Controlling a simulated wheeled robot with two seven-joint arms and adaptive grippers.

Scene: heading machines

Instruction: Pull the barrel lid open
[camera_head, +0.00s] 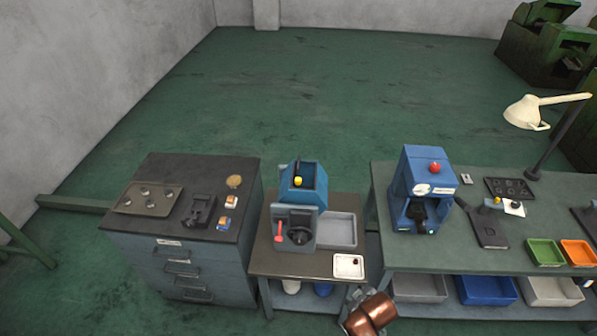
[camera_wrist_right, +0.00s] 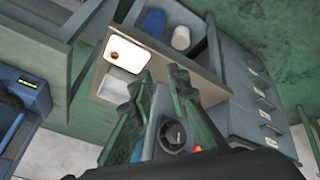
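A small blue machine (camera_head: 303,182) stands on the middle bench, with an open-topped blue hopper and a yellow knob. Its grey front has a dark round part (camera_head: 299,234) and a red handle (camera_head: 279,231). I cannot tell which part is the barrel lid. The dark round part also shows in the right wrist view (camera_wrist_right: 174,135), beyond my fingers. My right gripper (camera_wrist_right: 155,88) is open, its two green-looking fingers spread with nothing between them. In the head view only my copper-coloured right arm end shows near the bench's front right corner. My left gripper is out of view.
A grey tray (camera_head: 337,230) and a white tray (camera_head: 348,266) lie right of the machine. A dark-topped drawer cabinet (camera_head: 180,258) stands at left. A longer bench (camera_head: 390,177) with a blue press (camera_head: 422,185) stands at right.

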